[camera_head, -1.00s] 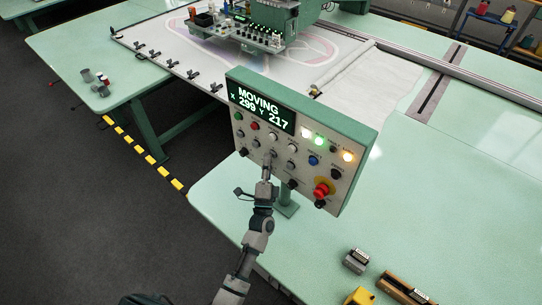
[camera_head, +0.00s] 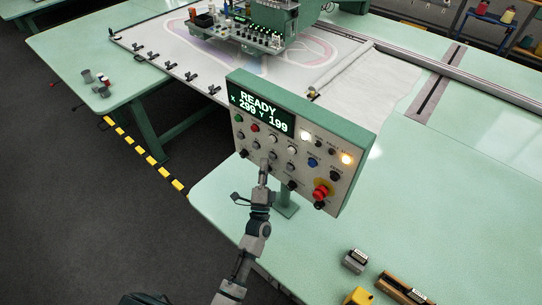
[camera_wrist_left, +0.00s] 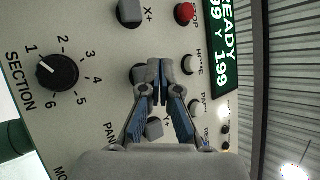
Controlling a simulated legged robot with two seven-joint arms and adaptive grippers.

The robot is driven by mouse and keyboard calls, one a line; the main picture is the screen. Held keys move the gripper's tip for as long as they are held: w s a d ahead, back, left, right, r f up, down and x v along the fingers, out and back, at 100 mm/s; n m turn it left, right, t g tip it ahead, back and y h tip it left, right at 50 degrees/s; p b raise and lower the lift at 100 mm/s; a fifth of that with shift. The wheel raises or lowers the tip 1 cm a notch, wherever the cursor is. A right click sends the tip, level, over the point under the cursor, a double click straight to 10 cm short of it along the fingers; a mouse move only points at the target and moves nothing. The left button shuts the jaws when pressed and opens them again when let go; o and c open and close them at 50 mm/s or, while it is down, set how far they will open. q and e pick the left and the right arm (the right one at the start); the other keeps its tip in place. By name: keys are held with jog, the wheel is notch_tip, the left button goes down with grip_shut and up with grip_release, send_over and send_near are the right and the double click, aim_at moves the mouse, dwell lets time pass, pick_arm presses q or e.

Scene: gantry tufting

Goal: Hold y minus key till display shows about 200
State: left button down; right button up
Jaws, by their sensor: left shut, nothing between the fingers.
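The control panel (camera_head: 284,165) stands on the near table, its display (camera_head: 262,108) reading READY, X 299, Y 199. My left gripper (camera_head: 263,168) is shut and empty in front of the lower key row. In the left wrist view, the gripper (camera_wrist_left: 159,88) is in front of a dark key (camera_wrist_left: 138,73) between the X+ key (camera_wrist_left: 130,12) and the Y+ key (camera_wrist_left: 155,130). The fingers cover part of this key and its label, so I cannot read it. I cannot tell whether the fingertips touch it. My right gripper is not in view.
A red stop button (camera_head: 321,189) is at the panel's lower right. The tufting head (camera_head: 262,35) is over the framed cloth behind.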

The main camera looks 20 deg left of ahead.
pick_arm(q)
jog(key=shift+s, duration=0.1)
jog(key=s+p, duration=0.1)
jog(key=s+a, duration=0.1)
jog(key=s, duration=0.1)
jog(key=s+a+p, duration=0.1)
jog(key=shift+s+p, duration=0.25)
jog(key=shift+p, duration=0.1)
dwell(1.7)
